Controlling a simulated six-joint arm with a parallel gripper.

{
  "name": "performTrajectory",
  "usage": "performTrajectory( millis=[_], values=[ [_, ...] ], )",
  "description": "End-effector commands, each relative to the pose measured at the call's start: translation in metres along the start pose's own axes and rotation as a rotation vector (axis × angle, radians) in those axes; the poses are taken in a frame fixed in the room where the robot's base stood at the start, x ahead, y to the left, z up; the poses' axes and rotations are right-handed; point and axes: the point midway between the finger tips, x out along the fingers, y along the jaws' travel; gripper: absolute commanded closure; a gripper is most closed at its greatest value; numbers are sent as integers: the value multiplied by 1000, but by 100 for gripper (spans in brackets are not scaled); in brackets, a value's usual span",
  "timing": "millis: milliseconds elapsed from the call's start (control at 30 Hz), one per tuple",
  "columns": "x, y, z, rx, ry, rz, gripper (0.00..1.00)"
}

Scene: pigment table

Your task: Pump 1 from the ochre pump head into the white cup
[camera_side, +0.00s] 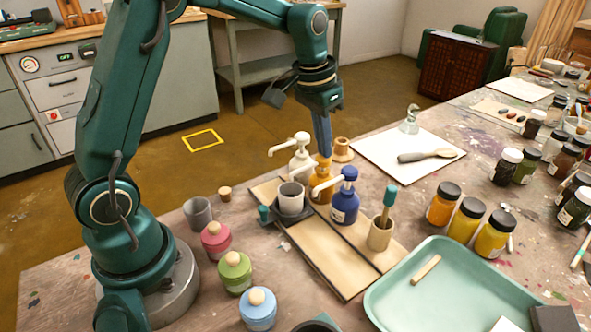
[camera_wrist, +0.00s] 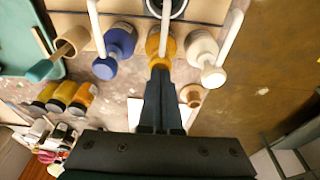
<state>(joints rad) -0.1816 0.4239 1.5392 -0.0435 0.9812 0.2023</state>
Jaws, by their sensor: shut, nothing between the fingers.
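The ochre pump bottle (camera_side: 320,192) stands between a white pump bottle (camera_side: 301,160) and a blue one (camera_side: 345,207). My gripper (camera_side: 323,151) is shut and empty, pointing down right over the ochre pump's head. Its fingers hide much of that head, and I cannot tell whether they touch it. In the wrist view the shut fingertips (camera_wrist: 160,70) lie at the ochre bottle (camera_wrist: 155,42), whose pale spout (camera_wrist: 165,22) points towards the cup. The white cup (camera_side: 291,196) stands upright in a dark holder (camera_side: 291,216) in front of the pumps. Its contents cannot be made out.
Blue (camera_wrist: 118,40) and white (camera_wrist: 203,45) pumps stand close on either side of my fingers. A wooden pot with a teal-handled tool (camera_side: 381,235) stands right of the blue pump. Pink, green and blue lidded jars (camera_side: 235,272) stand near my base. A green tray (camera_side: 440,290) lies front right.

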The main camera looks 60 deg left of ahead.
Motion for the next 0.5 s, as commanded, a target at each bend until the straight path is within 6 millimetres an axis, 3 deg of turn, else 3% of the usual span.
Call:
performTrajectory(
  millis=[167,500],
  values=[
    [0,0,0,0,-2,0,100],
    [-18,0,-4,1,0,0,100]
  ],
)
